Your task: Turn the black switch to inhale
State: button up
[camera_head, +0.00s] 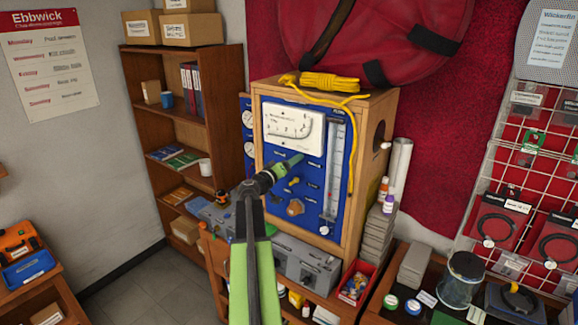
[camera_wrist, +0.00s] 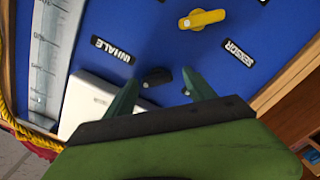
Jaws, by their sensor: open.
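The black switch (camera_wrist: 156,75) sits on the blue panel (camera_wrist: 150,25) in the wrist view. It lies roughly sideways, with a small white mark near its left end. The INHALE label (camera_wrist: 112,49) is to its upper left and the SENSOR label (camera_wrist: 238,53) to its right; both read upside down. My gripper (camera_wrist: 159,78) is open, with one green finger on either side of the switch. I cannot tell whether the fingers touch it. In the head view my gripper (camera_head: 293,161) reaches the panel (camera_head: 271,150) just below the meter and hides the black switch.
A yellow switch (camera_wrist: 201,19) is near the black one, and the white meter (camera_wrist: 91,101) is close to my fingers. A clear flow tube (camera_head: 334,165) stands on the panel's right. A yellow cord (camera_head: 330,82) lies on the wooden cabinet (camera_head: 372,120) and hangs down its side.

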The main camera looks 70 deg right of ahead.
jog(key=v, duration=1.7)
jog(key=shift+a, duration=0.2)
